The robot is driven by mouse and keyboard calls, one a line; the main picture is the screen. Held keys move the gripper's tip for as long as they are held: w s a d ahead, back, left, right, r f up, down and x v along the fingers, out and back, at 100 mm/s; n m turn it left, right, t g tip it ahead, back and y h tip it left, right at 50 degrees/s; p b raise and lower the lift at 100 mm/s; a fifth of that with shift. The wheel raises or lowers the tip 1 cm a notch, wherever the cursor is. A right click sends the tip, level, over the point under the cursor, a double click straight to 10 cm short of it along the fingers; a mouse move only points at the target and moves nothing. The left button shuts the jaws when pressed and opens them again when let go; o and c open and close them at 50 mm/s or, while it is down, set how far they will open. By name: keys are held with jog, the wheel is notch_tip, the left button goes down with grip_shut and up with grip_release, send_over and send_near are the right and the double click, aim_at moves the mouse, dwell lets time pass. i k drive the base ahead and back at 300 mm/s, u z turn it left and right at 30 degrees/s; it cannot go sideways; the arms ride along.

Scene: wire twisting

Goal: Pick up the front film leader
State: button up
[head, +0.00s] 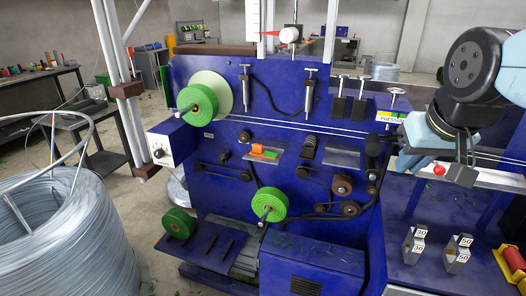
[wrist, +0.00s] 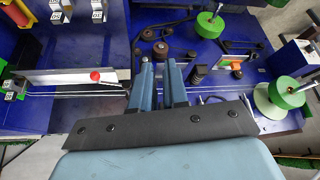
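No loose film end can be made out clearly in either view. Green film rolls sit on the blue machine: an upper roll (head: 197,105) in front of a pale green disc, and a lower roll (head: 269,205) on a spindle. Both also show in the wrist view, the upper one at the right (wrist: 285,92) and the lower one at the top (wrist: 210,24). A third green roll (head: 177,222) lies low at the left. My gripper (wrist: 159,68) is open and empty, its two fingers apart, over the right part of the machine, away from the rolls.
Thin wires (head: 300,125) run across the machine. A red knob (head: 439,170) is close to my gripper. Numbered blocks (head: 458,250) stand on the blue bench at the right. A large wire coil (head: 65,230) stands at the left. Orange and green pieces (head: 264,151) sit mid-machine.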

aim_at(258, 150)
jog(key=z, duration=0.9)
jog(key=k, duration=1.2)
jog(key=u, duration=1.5)
jog(key=i, duration=1)
jog(key=u, duration=0.05)
